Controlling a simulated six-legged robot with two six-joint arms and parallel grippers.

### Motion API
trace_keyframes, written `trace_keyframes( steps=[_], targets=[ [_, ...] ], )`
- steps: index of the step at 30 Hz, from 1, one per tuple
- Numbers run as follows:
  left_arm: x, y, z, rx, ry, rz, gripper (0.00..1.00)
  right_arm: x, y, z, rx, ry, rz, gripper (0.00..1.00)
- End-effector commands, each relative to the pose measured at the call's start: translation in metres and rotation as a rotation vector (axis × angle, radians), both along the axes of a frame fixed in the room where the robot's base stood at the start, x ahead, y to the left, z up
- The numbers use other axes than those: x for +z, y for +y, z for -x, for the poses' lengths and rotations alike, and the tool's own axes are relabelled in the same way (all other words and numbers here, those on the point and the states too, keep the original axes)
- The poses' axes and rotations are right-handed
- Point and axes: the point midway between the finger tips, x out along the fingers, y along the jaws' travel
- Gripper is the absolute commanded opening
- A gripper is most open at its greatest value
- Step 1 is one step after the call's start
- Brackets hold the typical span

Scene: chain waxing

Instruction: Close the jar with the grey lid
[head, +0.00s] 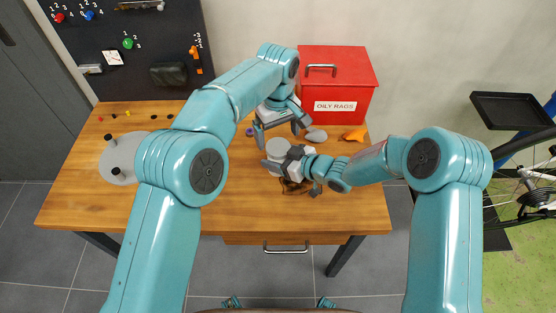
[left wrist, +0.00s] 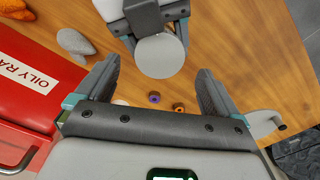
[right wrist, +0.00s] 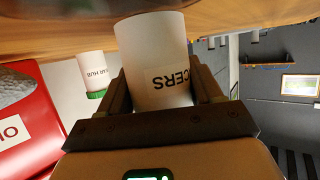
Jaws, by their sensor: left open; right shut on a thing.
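A white jar (right wrist: 158,60), its label partly reading "CERS", stands upright on or just above the table. My right gripper (right wrist: 165,100) is shut around it from the side. In the head view a flat grey disc (head: 278,149), which looks like the grey lid, covers the jar's top; the left wrist view shows this disc (left wrist: 160,56) between the right gripper's fingers. I cannot tell whether it is fully seated. My left gripper (head: 282,128) is open and empty, behind the jar in the head view. It also shows in the left wrist view (left wrist: 155,85), fingers spread.
A red oily-rags box (head: 338,85) stands at the back right, with a grey lump (head: 316,135) and orange item (head: 354,134) before it. Another white jar (right wrist: 90,66) with green lid stands nearby. Small rings (left wrist: 154,96) lie close. A grey round object (head: 122,160) lies left.

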Motion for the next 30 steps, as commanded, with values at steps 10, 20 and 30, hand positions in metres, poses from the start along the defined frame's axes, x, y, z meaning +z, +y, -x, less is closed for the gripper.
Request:
trace_keyframes(
  steps=[10,20,30],
  targets=[
    [0.006,0.0,0.0,-0.001,0.0,0.0,0.86,0.0,0.0,0.0,0.0,-0.001,-0.001,0.0],
    [0.043,0.0,0.0,-0.101,0.0,-0.001,0.82,0.0,0.0,0.0,0.0,-0.001,-0.001,0.0],
    [0.035,0.0,0.0,-0.101,0.002,-0.001,0.82,0.0,0.0,0.0,0.0,-0.001,-0.001,0.0]
  ],
)
